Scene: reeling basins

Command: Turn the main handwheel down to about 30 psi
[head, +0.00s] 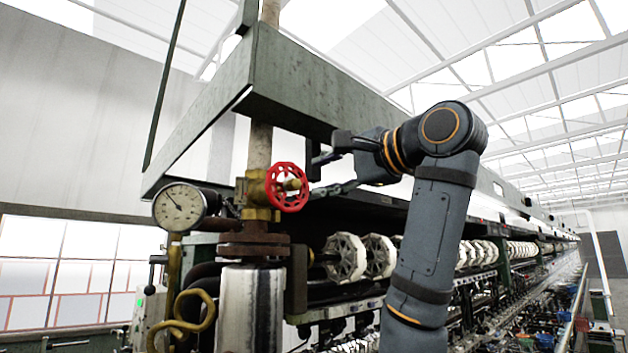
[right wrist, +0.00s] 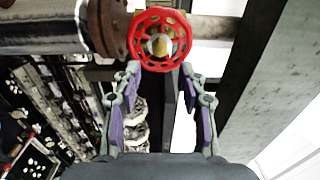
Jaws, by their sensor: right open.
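The red handwheel (head: 287,187) sits on a brass valve body (head: 258,188) on the vertical pipe. A round pressure gauge (head: 179,207) with a pale dial stands to its left; its needle points to the upper left, and the figures are too small to read. My right gripper (head: 316,177) is open just right of the wheel. In the right wrist view the handwheel (right wrist: 160,40) shows beyond and between the spread fingertips (right wrist: 160,75), with nothing held. I cannot tell whether the fingers touch the rim. My left gripper is not in view.
A green steel beam frame (head: 300,85) hangs above the valve and my right arm. A flanged pipe (head: 252,250) stands below the valve. Pale reels (head: 345,257) line the long machine behind. Curved brass tubing (head: 190,322) is at lower left.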

